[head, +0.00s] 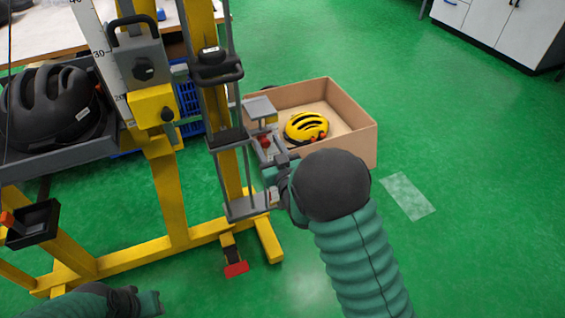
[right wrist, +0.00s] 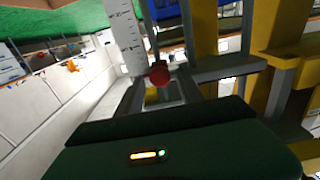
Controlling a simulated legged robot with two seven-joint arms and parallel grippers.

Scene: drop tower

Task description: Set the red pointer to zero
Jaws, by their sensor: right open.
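The red pointer appears as a small red knob (head: 264,141) on the yellow drop tower's right side in the head view. In the right wrist view the red knob (right wrist: 159,75) sits just beyond the gripper body, beside the lower end of a white scale (right wrist: 126,40). I cannot read which mark it is level with. My right gripper (head: 271,158) is open, close to the knob and just below it; I cannot tell whether they touch. My left arm's end (head: 148,302) shows at the bottom left; its jaws cannot be made out.
The yellow tower frame (head: 170,190) stands at left, with a tall numbered ruler (head: 98,45). A cardboard box (head: 345,148) holding a yellow helmet (head: 306,127) is behind my right gripper. A dark helmet (head: 50,103) lies on a tray at left. Green floor is open at right.

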